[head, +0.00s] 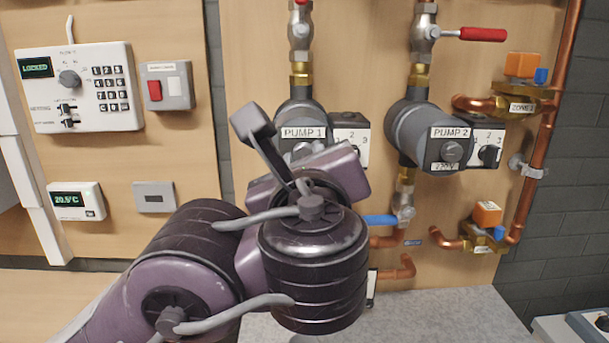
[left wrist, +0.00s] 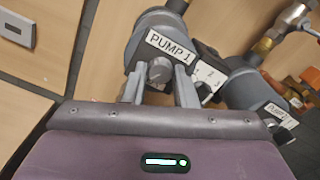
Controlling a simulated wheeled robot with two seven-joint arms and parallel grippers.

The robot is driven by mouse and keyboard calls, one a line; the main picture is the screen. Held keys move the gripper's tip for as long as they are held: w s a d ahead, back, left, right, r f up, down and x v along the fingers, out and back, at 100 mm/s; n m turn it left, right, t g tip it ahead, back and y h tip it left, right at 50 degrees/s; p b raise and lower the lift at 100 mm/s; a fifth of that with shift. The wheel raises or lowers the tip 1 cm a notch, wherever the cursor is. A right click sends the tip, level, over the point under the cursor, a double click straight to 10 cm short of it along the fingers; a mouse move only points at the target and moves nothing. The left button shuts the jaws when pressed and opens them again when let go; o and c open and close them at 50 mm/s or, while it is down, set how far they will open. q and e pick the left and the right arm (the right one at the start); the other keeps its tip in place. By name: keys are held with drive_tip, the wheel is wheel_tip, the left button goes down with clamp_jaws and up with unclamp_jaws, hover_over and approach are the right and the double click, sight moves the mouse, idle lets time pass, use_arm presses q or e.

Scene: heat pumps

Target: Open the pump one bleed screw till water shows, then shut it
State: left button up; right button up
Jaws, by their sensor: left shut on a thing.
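Pump one, a dark grey round pump with a "PUMP 1" label (head: 303,132), sits on the wooden wall panel, mostly behind my arm in the head view. It also shows in the left wrist view (left wrist: 140,45). Its round grey bleed screw (left wrist: 160,70) is on the pump face below the label. My left gripper (left wrist: 160,82) has a finger on each side of the screw and is shut on it. In the head view my wrist hides most of the screw and the fingertips. I cannot make out any water there. My right gripper is not in view.
Pump one's speed switch (head: 350,138) is just right of the fingers. Pump two (head: 424,135) hangs further right, with a red-handled valve (head: 482,34) above and a blue-handled valve (head: 380,220) lower left. A keypad controller (head: 75,88) is at the left.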

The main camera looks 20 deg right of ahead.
use_arm(q)
drive_tip(key=shift+n+b, duration=3.1)
drive_tip(key=shift+n, duration=1.8)
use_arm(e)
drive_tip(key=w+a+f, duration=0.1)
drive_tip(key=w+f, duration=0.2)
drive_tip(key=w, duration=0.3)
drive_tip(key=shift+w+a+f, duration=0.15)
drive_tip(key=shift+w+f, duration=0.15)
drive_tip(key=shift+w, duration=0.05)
use_arm(q)
drive_tip(key=o, duration=1)
drive_tip(key=shift+s, duration=0.1)
